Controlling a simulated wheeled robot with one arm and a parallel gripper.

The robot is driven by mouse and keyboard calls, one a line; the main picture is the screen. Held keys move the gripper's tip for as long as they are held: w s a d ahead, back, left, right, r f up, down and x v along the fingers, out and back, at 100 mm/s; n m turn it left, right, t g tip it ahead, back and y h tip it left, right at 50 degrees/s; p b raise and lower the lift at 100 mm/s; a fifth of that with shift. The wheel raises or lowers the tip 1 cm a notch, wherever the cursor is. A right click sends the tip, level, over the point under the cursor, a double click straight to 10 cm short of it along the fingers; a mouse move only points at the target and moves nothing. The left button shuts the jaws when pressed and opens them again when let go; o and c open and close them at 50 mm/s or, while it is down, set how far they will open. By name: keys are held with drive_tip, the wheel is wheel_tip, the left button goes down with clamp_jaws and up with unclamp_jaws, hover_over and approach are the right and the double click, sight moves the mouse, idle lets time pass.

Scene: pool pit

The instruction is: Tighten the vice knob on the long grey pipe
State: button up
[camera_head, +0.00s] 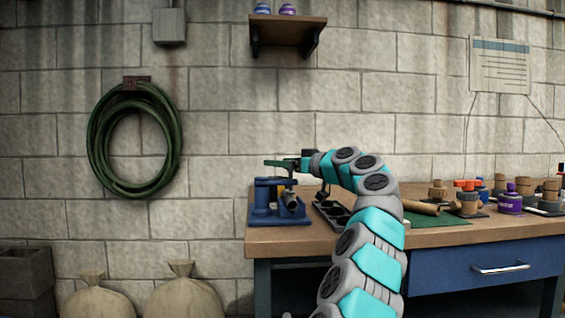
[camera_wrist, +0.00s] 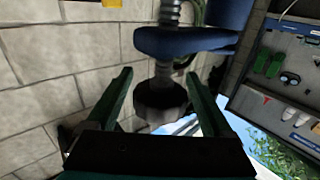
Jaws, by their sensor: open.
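The blue vice (camera_head: 264,211) stands at the left end of the workbench. A short dark grey cylinder end (camera_head: 291,201) shows at the vice, perhaps the pipe; its length cannot be made out. My gripper (camera_head: 279,163) is just above the vice, its green fingers pointing left. In the wrist view the dark round vice knob (camera_wrist: 160,101) lies between my two open fingers, with a gap on each side. The threaded screw (camera_wrist: 168,48) runs from the knob through the blue vice frame (camera_wrist: 185,41). Whether a finger touches the knob is not clear.
The wooden workbench (camera_head: 440,235) extends right, with a dark tray (camera_head: 333,214), a green mat (camera_head: 440,218), several fittings and a purple can (camera_head: 510,203). A green hose (camera_head: 97,150) hangs on the block wall. Sacks (camera_head: 185,295) lie on the floor left of the bench.

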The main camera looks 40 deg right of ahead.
drive_tip(key=shift+c, duration=0.2)
clamp_jaws()
idle(0.5)
